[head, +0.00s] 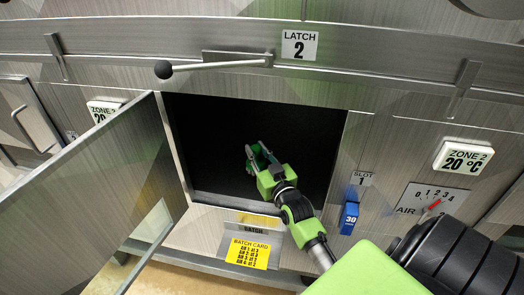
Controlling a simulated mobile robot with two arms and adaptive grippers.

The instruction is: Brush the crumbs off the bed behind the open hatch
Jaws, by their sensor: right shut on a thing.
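The hatch door (105,195) stands open, swung out to the left. Behind it is a dark opening (220,125), and its inside is too dark to make out a bed surface or any crumbs. My right gripper (256,153) reaches into the opening from the lower right. It is shut on a small dark green thing (259,157), possibly a brush handle, mostly hidden by the fingers. I cannot tell whether this thing touches the bed. My left gripper is not in view.
A latch lever (215,66) with a black knob crosses above the opening under the LATCH 2 label (299,45). A yellow batch card (248,253) sits below the opening. A blue tag (349,217) hangs at the right beside my arm. The ZONE 2 display (463,158) reads 20 °C.

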